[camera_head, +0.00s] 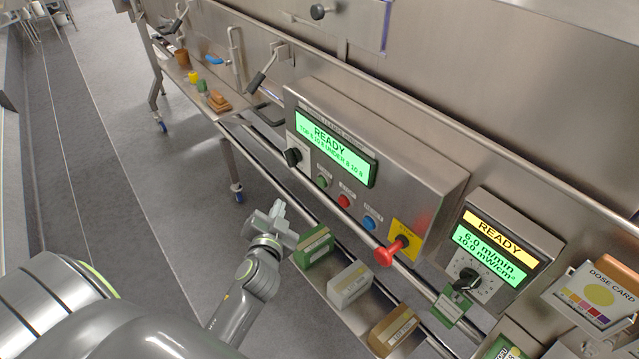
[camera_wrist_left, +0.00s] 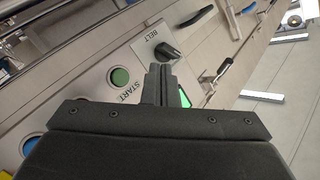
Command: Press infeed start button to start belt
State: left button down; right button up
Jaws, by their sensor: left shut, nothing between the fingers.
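The green start button (camera_head: 322,181) sits on the steel control panel (camera_head: 420,185), under a lit green READY display (camera_head: 336,147). In the left wrist view the green button (camera_wrist_left: 121,76) shows just left of my fingertips, with the word START beside it. My left gripper (camera_head: 277,212) is shut and empty, in front of and below the panel; the wrist view shows its closed fingers (camera_wrist_left: 158,70) between the green button and the black BELT knob (camera_wrist_left: 178,38). I see a gap between fingers and button in the head view. My right gripper is not in view.
Red (camera_head: 344,201) and blue (camera_head: 370,223) buttons and a red mushroom stop (camera_head: 386,254) on a yellow plate sit right of the green button. Small cartons (camera_head: 349,284) stand on a shelf below. A rail (camera_head: 345,210) runs along the panel front. Floor at left is clear.

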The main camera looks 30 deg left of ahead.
pick_arm(q)
jog(key=b, duration=0.1)
send_near(317, 181)
jog(key=shift+w+a+f, duration=0.2)
jog(key=shift+w+a, duration=0.4)
jog(key=shift+w, duration=0.15)
jog(key=shift+w+a+f, duration=0.2)
jog(key=shift+w+a, duration=0.35)
jog(key=shift+w, duration=0.15)
jog(key=shift+w+a+f, duration=0.25)
jog(key=shift+w+a, duration=0.35)
jog(key=shift+w, duration=0.15)
dwell(0.5)
jog(key=shift+w+d, duration=0.15)
jog(key=shift+w, duration=0.25)
jog(key=shift+w+d+b, duration=0.2)
jog(key=shift+w+b, duration=0.25)
jog(key=shift+w, duration=0.05)
dwell(0.7)
jog(key=shift+s, duration=0.15)
jog(key=shift+s+a+p, duration=0.3)
jog(key=shift+s+a, duration=0.05)
jog(key=shift+s, duration=0.4)
